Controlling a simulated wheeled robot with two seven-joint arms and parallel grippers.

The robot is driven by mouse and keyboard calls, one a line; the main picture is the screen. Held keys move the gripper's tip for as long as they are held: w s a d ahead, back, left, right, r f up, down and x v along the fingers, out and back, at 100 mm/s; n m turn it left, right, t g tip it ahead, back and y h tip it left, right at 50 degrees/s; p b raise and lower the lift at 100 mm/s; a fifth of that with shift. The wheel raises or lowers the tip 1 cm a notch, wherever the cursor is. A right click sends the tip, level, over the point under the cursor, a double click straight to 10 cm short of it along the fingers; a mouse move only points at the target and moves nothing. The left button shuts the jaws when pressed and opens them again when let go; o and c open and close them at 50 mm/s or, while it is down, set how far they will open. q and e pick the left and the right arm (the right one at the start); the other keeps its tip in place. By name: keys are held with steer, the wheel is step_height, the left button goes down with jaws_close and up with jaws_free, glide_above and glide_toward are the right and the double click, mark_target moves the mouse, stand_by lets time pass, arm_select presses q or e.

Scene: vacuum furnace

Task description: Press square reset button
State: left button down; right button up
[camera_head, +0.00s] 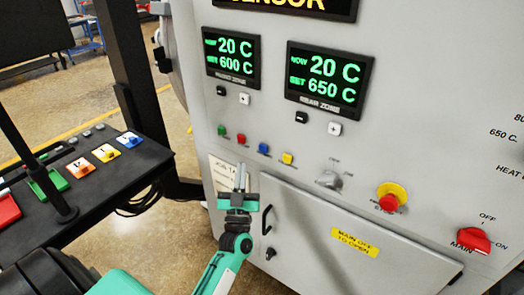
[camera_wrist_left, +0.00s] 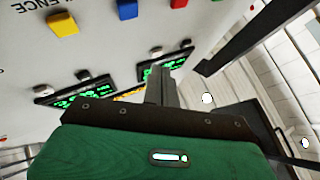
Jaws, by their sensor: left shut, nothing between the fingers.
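A row of small coloured buttons sits on the grey furnace panel below the displays: green (camera_head: 221,130), red (camera_head: 241,139), blue (camera_head: 263,149) and yellow (camera_head: 287,159). In the left wrist view the yellow button (camera_wrist_left: 62,22) and the blue button (camera_wrist_left: 127,9) look square. I cannot read a reset label on any of them. My left gripper (camera_head: 240,168) is shut and empty, pointing up just below this row, under the red and blue buttons. It also shows in the left wrist view (camera_wrist_left: 160,70), apart from the buttons. My right gripper is not in view.
Two green-lit displays (camera_head: 231,58) (camera_head: 328,79) with small black and white buttons are above. A grey knob (camera_head: 329,180), a red emergency knob (camera_head: 389,196) and a red main switch (camera_head: 472,240) are to the right. A black console (camera_head: 88,185) stands at left.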

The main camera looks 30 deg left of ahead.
mark_target(263, 148)
arm_select(q)
steer(key=w+b, duration=0.1)
steer(key=w, duration=0.6)
steer(key=shift+d+b, duration=0.25)
steer(key=shift+b, duration=0.05)
stand_by(0.7)
stand_by(1.0)
steer(key=shift+w, duration=0.1)
steer(key=shift+w, duration=0.3)
